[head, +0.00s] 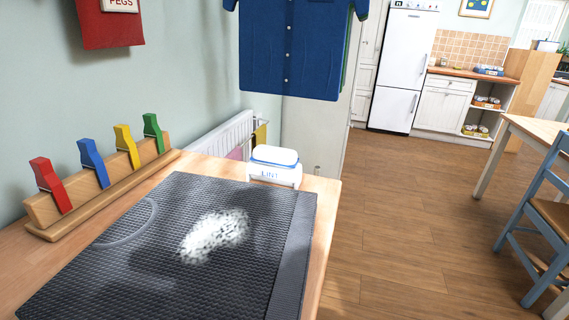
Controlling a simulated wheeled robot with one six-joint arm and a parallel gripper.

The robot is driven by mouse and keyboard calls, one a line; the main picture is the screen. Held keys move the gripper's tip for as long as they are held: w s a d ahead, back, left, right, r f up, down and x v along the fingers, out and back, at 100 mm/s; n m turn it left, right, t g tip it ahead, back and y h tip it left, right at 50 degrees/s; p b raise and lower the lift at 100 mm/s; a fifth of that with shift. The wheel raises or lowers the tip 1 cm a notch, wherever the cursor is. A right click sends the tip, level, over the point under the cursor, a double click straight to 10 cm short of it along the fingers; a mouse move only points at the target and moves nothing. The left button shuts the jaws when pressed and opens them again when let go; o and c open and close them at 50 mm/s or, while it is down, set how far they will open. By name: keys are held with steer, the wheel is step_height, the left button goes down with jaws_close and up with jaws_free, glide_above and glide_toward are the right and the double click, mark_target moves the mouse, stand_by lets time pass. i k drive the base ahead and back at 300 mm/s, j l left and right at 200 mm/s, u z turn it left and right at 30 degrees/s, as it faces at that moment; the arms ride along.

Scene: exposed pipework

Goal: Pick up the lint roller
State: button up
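I cannot make out a clear lint roller with a handle in this view. A patch of white fluff (214,235) lies on the dark textured mat (150,270). A faint grey ring (130,224) shows on the mat's left part. My gripper is not in view.
A wooden rack (100,200) with red, blue, yellow and green pegs stands on the left by the wall. A blue shirt (290,50) hangs above the table's far end. A red pegs bag (108,28) hangs on the wall. Open wooden floor (400,230) lies right; a blue chair (535,220) stands there.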

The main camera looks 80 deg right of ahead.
mark_target(268, 164)
steer(key=z, duration=1.85)
